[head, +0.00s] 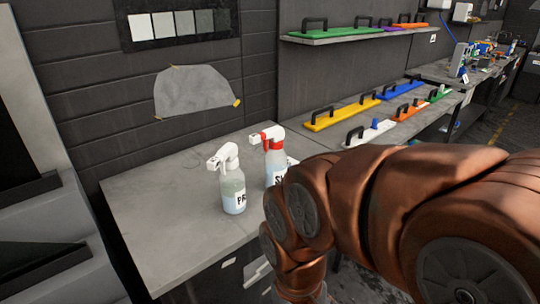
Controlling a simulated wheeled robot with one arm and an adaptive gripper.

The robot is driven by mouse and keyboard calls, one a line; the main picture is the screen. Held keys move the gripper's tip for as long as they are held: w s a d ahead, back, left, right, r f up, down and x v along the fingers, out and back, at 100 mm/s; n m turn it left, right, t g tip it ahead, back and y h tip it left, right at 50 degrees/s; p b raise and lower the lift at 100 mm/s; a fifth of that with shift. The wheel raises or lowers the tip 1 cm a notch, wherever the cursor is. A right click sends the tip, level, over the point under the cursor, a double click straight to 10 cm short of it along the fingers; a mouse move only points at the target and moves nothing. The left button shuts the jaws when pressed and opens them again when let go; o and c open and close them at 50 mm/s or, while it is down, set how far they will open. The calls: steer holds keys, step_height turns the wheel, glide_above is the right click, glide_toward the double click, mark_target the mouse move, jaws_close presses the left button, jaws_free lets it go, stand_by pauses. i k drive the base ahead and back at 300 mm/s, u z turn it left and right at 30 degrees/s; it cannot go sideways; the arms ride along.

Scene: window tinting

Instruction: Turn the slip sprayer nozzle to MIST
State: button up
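The slip sprayer (274,163) stands upright on the grey bench, a clear bottle with pale liquid, a white trigger head with red parts, and a label whose visible letters start with "S". Its nozzle (256,139) points left; any setting mark on it is too small to read. My arm covers the bottle's lower right part. My copper-coloured arm reaches in from the right and bends down in front of the bench. My gripper is out of the picture, so I cannot see its fingers.
A second spray bottle (234,190) with an all-white head and a label starting "PR" stands just left of the slip sprayer. The grey bench (150,215) is clear at left. Several coloured handled tools lie on the bench behind, including a yellow one (341,112), and on a shelf (350,36).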

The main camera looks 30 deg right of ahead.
mark_target(255, 138)
steer(key=k, duration=0.45)
steer(key=u, duration=0.6)
steer(key=i, duration=0.95)
steer(key=u, duration=0.85)
